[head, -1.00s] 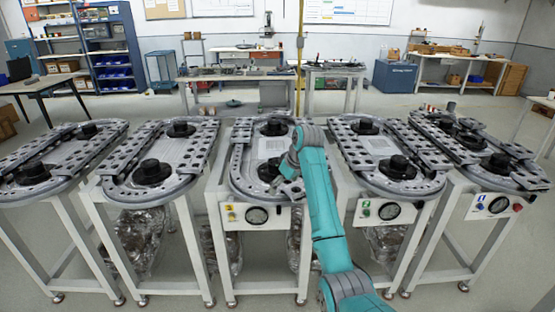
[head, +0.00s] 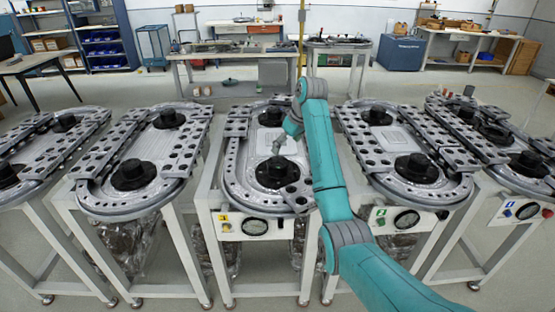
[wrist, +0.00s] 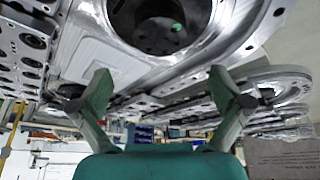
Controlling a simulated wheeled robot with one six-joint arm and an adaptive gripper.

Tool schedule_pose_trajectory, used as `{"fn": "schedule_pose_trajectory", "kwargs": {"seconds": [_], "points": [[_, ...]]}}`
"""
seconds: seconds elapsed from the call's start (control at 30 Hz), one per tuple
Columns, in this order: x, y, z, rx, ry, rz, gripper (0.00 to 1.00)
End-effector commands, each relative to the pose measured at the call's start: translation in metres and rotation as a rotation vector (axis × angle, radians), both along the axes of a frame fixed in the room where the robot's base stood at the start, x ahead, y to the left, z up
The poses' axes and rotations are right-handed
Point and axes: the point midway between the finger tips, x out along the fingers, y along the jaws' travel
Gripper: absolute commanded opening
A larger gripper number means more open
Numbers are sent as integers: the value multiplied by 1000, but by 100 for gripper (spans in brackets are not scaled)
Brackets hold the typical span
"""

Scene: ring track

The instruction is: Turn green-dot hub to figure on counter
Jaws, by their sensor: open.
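The green-dot hub (wrist: 150,24) is a dark round hub in a pale metal recess at the top of the wrist view, partly cut off. Its green dot (wrist: 177,27) sits on its face, right of centre. In the head view, my gripper (head: 281,143) is over the middle ring track, just behind its near black hub (head: 277,172), which seems to be the same hub. In the wrist view my gripper (wrist: 161,76) is open and empty, its fingers spread below the hub and apart from it. The middle counter (head: 255,226) is a round dial; its reading is too small to tell.
The middle track (head: 232,188) stands between similar tracks on white frames. The right neighbour has a green label and its own dial (head: 406,221). A far hub (head: 271,117) sits behind my gripper. Perforated plates (head: 236,122) flank the tracks. Floor shows between the frames.

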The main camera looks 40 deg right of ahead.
Motion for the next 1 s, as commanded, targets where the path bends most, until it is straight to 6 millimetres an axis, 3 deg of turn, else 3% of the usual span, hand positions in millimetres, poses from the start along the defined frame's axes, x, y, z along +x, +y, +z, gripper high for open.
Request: {"fn": "schedule_pose_trajectory", "kwargs": {"seconds": [0.5,0.7,1.0], "points": [[31,7,-77,2,2,0,100],[36,7,-90,1,1,0,100],[37,7,-91,0,0,0,100]]}}
